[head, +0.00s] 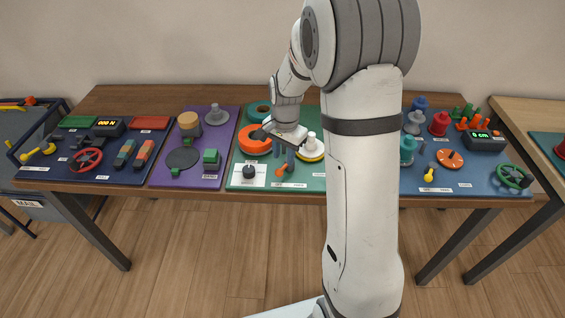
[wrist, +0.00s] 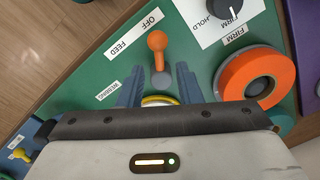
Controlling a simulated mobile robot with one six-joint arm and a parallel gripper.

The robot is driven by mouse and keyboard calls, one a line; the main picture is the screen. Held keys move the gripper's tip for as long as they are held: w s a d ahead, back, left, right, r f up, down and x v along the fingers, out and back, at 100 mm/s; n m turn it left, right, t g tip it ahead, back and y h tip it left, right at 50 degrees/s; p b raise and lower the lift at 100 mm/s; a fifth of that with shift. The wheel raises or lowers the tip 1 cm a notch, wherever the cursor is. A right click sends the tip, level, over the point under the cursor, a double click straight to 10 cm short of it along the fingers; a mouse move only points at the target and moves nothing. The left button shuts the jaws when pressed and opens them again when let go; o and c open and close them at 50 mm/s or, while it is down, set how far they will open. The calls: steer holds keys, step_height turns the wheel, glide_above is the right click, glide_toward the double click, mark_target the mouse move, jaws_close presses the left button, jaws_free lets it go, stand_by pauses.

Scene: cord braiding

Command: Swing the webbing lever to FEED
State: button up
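The webbing lever (wrist: 157,42) has an orange knob and arm on a grey pivot. In the wrist view its knob points up toward the label plate (wrist: 122,50) reading OFF and FEED, and lies nearer the OFF end. A WEBBING label (wrist: 107,91) is at left. The lever (head: 281,170) also shows in the head view at the front of the green mat. My gripper (wrist: 160,69) is open and empty, with its two blue-grey fingers either side of the lever's pivot in the picture. In the head view my gripper (head: 283,153) hangs over the mat just behind the lever. I cannot tell its exact height.
An orange ring (wrist: 235,85) stands right of my gripper in the wrist view. A black dial (wrist: 230,9) on a white plate marked HOLD and FIRM is beyond it. A yellow-rimmed spool (head: 312,156) is close at right in the head view. My arm hides part of the table.

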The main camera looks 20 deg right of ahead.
mark_target(283, 167)
steer(key=shift+f, duration=2.1)
steer(key=shift+c, duration=0.4)
